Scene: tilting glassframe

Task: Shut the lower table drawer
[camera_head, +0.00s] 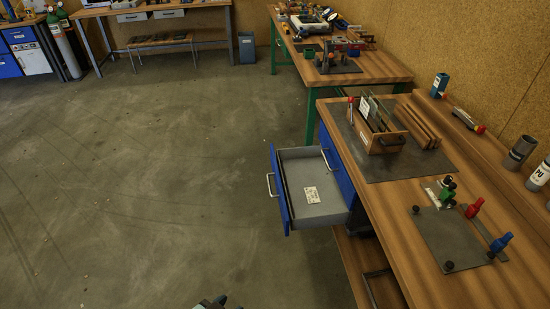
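The lower table drawer (311,209) stands pulled well out from the workbench at the right. Its blue front (280,190) faces left and has a metal handle (270,185). The drawer is grey inside and holds a small white card with dark markings (311,195). The blue drawer above it (337,171) looks shut, with its own metal handle (325,158). Neither of my grippers can be made out. Only a small dark part (214,302), probably mine, shows at the bottom edge, left of and apart from the drawer.
The wooden workbench (390,205) carries a wooden box of tools (378,140), a grey plate with clamps (447,240) and cans along the wall. A green-legged bench (385,68) stands behind. The concrete floor (160,170) left of the drawer is clear.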

